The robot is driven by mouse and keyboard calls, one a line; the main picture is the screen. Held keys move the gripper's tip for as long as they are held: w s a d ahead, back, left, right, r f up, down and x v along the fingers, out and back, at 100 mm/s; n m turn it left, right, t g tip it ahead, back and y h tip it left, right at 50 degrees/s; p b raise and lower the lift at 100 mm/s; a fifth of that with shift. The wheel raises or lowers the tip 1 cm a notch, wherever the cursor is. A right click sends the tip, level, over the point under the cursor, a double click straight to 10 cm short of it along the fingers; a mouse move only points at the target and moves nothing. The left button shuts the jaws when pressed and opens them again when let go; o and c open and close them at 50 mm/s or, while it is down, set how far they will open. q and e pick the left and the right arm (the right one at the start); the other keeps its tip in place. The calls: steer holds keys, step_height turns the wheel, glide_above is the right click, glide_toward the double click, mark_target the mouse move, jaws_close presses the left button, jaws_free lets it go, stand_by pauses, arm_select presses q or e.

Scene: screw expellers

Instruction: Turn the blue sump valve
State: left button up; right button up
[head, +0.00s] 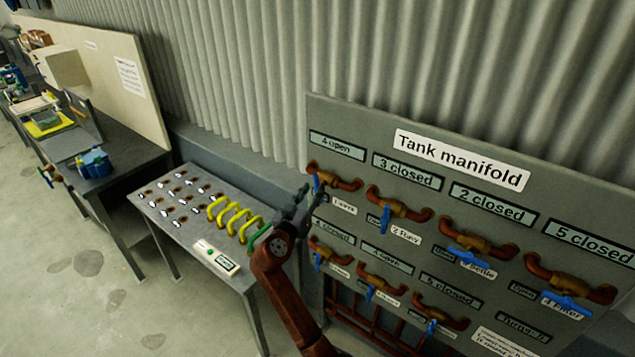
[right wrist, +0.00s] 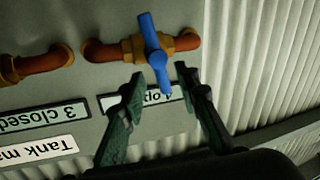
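The tank manifold panel (head: 460,158) carries two rows of pipe valves with blue handles. The top-left valve's blue handle (head: 317,181) is partly behind my right gripper (head: 307,196). The small valve labels are too blurred to tell which one is the sump. My left gripper is out of view.
A workbench (head: 118,157) is farther left. Neighbouring valves (head: 399,208) lie close to the right. The floor at left is clear.

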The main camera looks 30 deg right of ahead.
mark_target(316, 185)
steer(key=shift+p+x, duration=0.45)
steer(key=shift+x, duration=1.8)
jaws_close()
